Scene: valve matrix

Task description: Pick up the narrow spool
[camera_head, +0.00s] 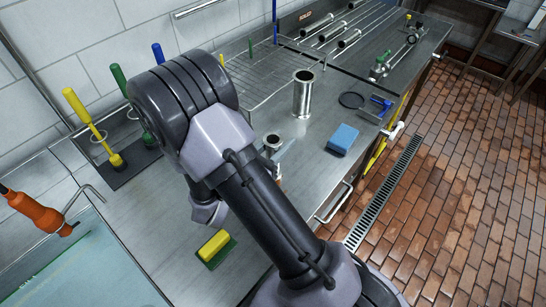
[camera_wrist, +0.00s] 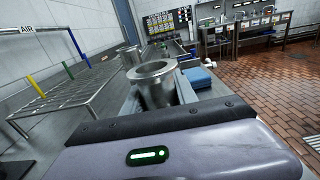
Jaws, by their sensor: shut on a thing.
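A shiny steel spool with a flanged rim, seemingly the narrow spool (camera_wrist: 156,86), stands upright between the fingers of my gripper (camera_wrist: 160,93) in the wrist view. The gripper is shut on it. In the head view, only the top of this spool (camera_head: 272,141) shows beside my arm, which hides most of it and of the gripper. A second, taller-looking steel spool (camera_head: 303,95) stands upright on the bench beyond it, apart from my gripper; it also shows behind the held one in the wrist view (camera_wrist: 127,56).
A wire rack (camera_head: 258,85) stands along the wall. A blue sponge block (camera_head: 342,138) lies to the right, near the bench's front edge. Brushes (camera_head: 91,125) stand at the left. A yellow sponge (camera_head: 214,245) lies left of my arm.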

